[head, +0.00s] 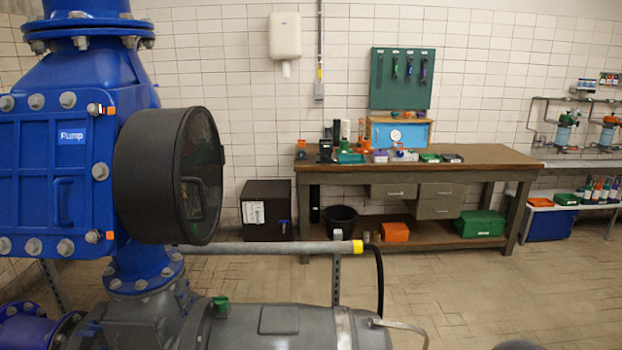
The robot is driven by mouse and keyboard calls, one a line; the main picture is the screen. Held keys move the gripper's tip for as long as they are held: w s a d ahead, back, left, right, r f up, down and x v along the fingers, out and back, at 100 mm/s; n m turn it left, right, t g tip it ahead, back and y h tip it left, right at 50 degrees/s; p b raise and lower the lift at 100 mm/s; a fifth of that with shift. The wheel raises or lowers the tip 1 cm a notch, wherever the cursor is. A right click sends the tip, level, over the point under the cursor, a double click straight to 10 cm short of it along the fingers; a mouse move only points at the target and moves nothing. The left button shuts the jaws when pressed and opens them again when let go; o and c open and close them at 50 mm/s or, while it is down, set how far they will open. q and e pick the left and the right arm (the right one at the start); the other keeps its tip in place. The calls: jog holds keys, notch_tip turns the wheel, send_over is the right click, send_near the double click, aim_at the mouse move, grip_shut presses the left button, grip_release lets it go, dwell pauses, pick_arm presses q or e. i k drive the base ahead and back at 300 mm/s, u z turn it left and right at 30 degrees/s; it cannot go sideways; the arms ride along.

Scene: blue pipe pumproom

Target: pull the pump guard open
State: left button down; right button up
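The pump guard appears to be the blue bolted panel (30,175) with a "Pump" label (73,136) on the blue pump housing at the left. A blue bar handle (63,203) is on its face, and orange-marked fittings (108,110) are at its right edge. The panel looks closed against the housing. A large black round drum with a glassy face (150,178) juts out to the right of the panel and hides what is behind it. Neither of my grippers can be made out in the head view.
A grey pipe with a yellow end (280,248) crosses at low height.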

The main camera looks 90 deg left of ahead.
aim_at(177, 165)
jog(key=z, duration=0.45)
jog(key=i, duration=0.3)
jog(key=u, duration=2.3)
jog(key=i, duration=0.15)
jog(key=z, duration=4.2)
jog(key=k, duration=0.6)
jog(key=u, duration=5.85)
